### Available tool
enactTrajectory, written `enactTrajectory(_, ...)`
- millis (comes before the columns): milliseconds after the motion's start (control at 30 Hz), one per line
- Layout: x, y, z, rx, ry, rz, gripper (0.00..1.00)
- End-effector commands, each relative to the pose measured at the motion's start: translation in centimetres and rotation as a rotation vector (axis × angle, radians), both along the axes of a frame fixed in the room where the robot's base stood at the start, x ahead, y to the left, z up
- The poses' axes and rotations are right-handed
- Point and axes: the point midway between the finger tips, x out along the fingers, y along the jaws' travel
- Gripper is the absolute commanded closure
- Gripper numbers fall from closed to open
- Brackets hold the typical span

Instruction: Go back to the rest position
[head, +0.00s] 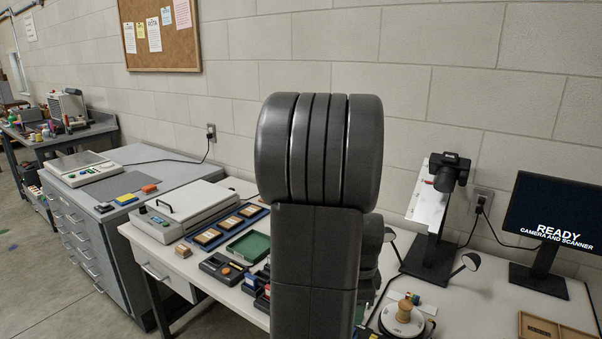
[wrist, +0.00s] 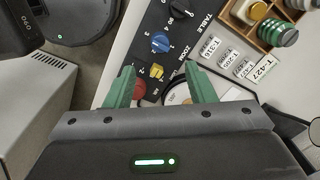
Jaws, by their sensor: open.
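My gripper (wrist: 160,88) shows in the wrist view with its two green fingers apart and nothing between them. I cannot tell whether the fingers touch the panel. A pale round dial (wrist: 178,95) is partly hidden behind the right finger. In the head view my own dark arm stands upright in the middle and hides part of the bench; the gripper is not visible there.
A white bench (head: 233,284) holds a grey boxy machine (head: 180,212), a green tray (head: 248,247), a camera stand (head: 431,250) and a monitor (head: 548,215) reading READY. A wooden box (wrist: 276,22) and labels such as T-427 (wrist: 262,66) lie near the panel.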

Motion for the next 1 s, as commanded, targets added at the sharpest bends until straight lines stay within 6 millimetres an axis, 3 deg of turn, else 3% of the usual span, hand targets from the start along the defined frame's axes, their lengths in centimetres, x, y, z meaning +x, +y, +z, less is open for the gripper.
enactTrajectory(167,-0.1,0.0,3.8,-0.001,-0.005,0.0,0.5)
enactTrajectory(400,0.0,0.0,-1.4,0.001,0.006,0.0,0.5)
enactTrajectory(800,0.3,0.0,-8.7,0.001,0.006,0.0,0.5)
enactTrajectory(933,0.4,0.0,-10.7,0.001,0.004,0.001,0.5)
enactTrajectory(1000,0.5,0.0,-10.2,0.0,-0.001,0.058,0.5)
